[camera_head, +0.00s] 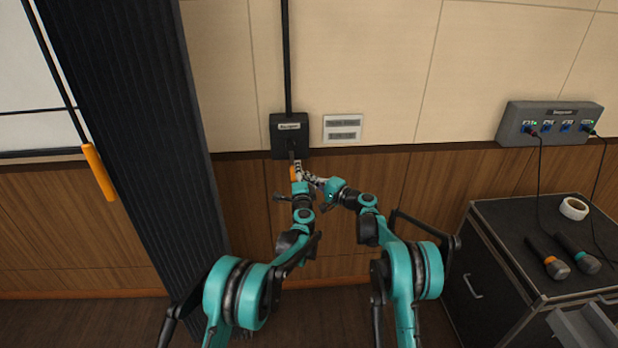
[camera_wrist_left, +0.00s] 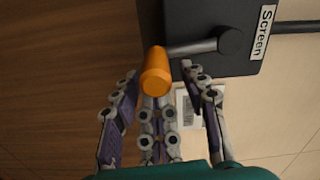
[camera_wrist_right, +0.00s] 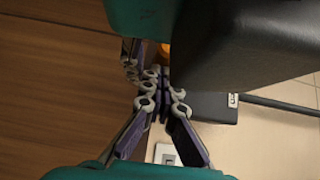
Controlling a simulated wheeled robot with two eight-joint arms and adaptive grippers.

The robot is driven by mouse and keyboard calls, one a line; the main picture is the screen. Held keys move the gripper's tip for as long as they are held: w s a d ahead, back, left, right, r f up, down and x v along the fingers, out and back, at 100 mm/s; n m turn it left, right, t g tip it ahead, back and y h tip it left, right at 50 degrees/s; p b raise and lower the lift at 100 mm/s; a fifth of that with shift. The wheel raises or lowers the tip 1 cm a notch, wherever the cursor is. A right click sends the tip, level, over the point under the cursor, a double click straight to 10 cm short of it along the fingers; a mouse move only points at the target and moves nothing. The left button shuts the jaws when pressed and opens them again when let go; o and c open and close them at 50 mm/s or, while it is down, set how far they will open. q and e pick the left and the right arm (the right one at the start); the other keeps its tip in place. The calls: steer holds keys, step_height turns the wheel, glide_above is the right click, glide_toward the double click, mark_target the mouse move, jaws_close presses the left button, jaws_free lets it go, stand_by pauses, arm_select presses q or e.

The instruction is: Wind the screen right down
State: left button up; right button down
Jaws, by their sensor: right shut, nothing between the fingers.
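The dark winder box (camera_head: 290,135) is on the wall, with a black tube running up from it. In the left wrist view its label reads "Screen", and a dark crank arm (camera_wrist_left: 195,46) ends in an orange handle (camera_wrist_left: 156,72). My left gripper (camera_wrist_left: 160,74) is open, with its fingers on either side of the handle; I cannot tell whether they touch it. My right gripper (camera_wrist_right: 163,82) is shut and empty, close beside the left gripper just below the box. The handle is mostly hidden in the right wrist view. I cannot identify the screen itself.
A white wall plate (camera_head: 342,128) is right of the box. A black pleated curtain (camera_head: 130,110) hangs at left, by an orange-gripped rod (camera_head: 99,172). At right, a charger unit (camera_head: 550,122) is above a black cabinet (camera_head: 505,222) bearing microphones (camera_head: 548,257) and tape (camera_head: 573,209).

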arm_select(q)
steer(key=shift+s+a, duration=0.15)
arm_select(e)
steer(key=shift+d, duration=0.15)
arm_select(q)
steer(key=s, duration=1)
steer(key=s+a+r+n+h, duration=0.15)
steer(key=s+r+h, duration=0.35)
steer(key=r, duration=0.7)
steer(key=s+a+r+n+g+h, duration=0.1)
steer(key=s+a+r+n+g, duration=0.15)
steer(key=s, duration=0.85)
steer(key=s+a+f+n+g+y, duration=0.2)
steer(key=s+a+f+n, duration=0.2)
steer(key=s, duration=0.5)
steer(key=s+a+f+n+g+y, duration=0.2)
steer(key=s+a+f+n+g, duration=0.1)
steer(key=s+a, duration=0.5)
steer(key=s+a+f+n+g+y, duration=0.2)
steer(key=s+a+f+n, duration=0.3)
steer(key=s, duration=0.7)
step_height(320, 180, down, 2)
steer(key=shift+s+a+f+n+g, duration=0.15)
steer(key=shift+a+n+g, duration=0.25)
steer(key=shift+a+g, duration=0.35)
arm_select(e)
steer(key=shift+a+f, duration=0.3)
steer(key=shift+a, duration=0.25)
